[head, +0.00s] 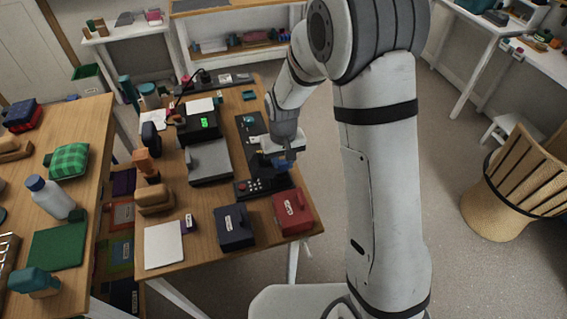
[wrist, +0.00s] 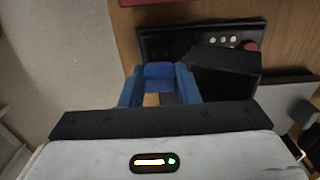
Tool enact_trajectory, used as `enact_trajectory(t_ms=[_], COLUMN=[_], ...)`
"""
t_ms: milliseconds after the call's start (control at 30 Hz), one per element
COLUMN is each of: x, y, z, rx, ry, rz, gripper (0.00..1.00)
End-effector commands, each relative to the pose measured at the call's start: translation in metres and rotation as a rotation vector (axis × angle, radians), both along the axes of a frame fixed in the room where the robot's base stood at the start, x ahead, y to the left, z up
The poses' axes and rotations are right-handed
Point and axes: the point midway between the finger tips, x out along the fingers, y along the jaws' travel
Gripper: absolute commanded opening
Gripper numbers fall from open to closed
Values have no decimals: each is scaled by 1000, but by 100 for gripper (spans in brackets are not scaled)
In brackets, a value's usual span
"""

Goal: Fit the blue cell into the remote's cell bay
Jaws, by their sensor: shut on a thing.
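The remote (head: 262,187) lies on the table near its right edge. It is dark, with a red button and several pale buttons. It also shows in the wrist view (wrist: 205,38), beyond my fingers, with a dark area at its left end; I cannot make out the bay clearly. My gripper (head: 282,157) is above the table's right side, just behind the remote. In the wrist view my gripper (wrist: 158,88) is shut on the blue cell (wrist: 159,72), which sits between its two blue fingers. The cell appears apart from the remote; its height above it is unclear.
A dark block (wrist: 225,68) partly hides the remote in the wrist view. A navy box (head: 233,228) and a red box (head: 292,213) stand in front of the remote. A grey box (head: 208,162) stands to its left. Open floor lies right of the table.

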Motion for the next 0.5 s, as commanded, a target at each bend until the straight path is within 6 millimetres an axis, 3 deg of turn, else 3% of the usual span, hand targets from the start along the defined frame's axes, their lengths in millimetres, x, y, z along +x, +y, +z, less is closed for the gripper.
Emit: enact_trajectory(t_ms=[133, 333, 500], x=[0, 1, 1], y=[0, 0, 0], z=[5, 40, 40], rx=[1, 0, -1], ry=[-2, -5, -1], rz=[0, 0, 0], gripper=[12, 12, 12])
